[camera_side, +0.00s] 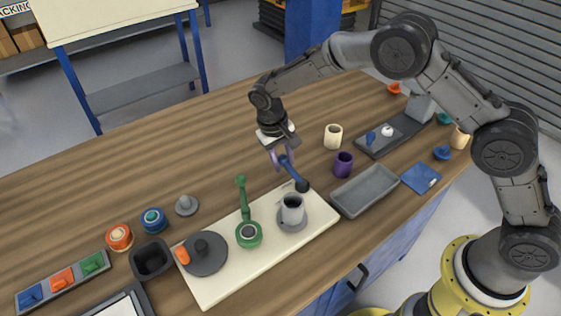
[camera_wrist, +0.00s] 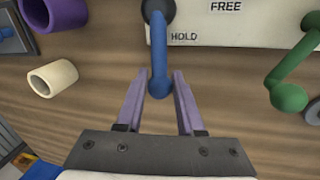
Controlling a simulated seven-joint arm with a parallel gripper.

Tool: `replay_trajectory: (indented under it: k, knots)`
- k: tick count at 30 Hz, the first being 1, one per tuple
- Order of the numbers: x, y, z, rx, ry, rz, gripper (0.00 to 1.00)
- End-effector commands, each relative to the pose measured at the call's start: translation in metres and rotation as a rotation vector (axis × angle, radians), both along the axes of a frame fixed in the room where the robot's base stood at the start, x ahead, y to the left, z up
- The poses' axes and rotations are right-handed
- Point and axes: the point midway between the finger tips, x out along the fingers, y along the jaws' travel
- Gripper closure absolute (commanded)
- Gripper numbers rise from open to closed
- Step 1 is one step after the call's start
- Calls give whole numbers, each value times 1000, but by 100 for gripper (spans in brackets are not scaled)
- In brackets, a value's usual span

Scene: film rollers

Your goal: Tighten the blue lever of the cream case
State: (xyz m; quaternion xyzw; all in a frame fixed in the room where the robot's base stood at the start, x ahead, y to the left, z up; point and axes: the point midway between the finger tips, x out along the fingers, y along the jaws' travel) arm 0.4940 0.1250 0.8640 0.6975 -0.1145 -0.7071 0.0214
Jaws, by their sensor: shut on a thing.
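The cream case (camera_side: 270,250) is a flat pale panel on the wooden table; its edge shows at the top of the wrist view (camera_wrist: 235,33). The blue lever (camera_side: 292,174) turns on a dark pivot at the case's far right corner. In the wrist view the blue lever (camera_wrist: 159,65) sticks out past the case edge, left of the word HOLD; FREE is printed further up and right. My gripper (camera_side: 281,158) has purple fingers, one on each side of the lever's rounded free end, and is shut on it. The wrist view shows both fingertips (camera_wrist: 160,77) beside the lever.
A purple cup (camera_side: 343,164), a cream cup (camera_side: 333,136) and a grey tray (camera_side: 365,189) stand to the right.

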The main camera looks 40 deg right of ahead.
Motion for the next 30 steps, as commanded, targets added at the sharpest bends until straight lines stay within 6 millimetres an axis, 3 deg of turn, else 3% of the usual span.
replay_trajectory:
  k: [16, 17, 21, 30]
  knots:
    - [2, -3, 3, 0, -7, -28, 100]
    - [2, -3, 3, 0, -7, -28, 61]
    - [2, -3, 2, 0, -5, -27, 36]
    - [1, -2, 1, 0, -2, -27, 34]
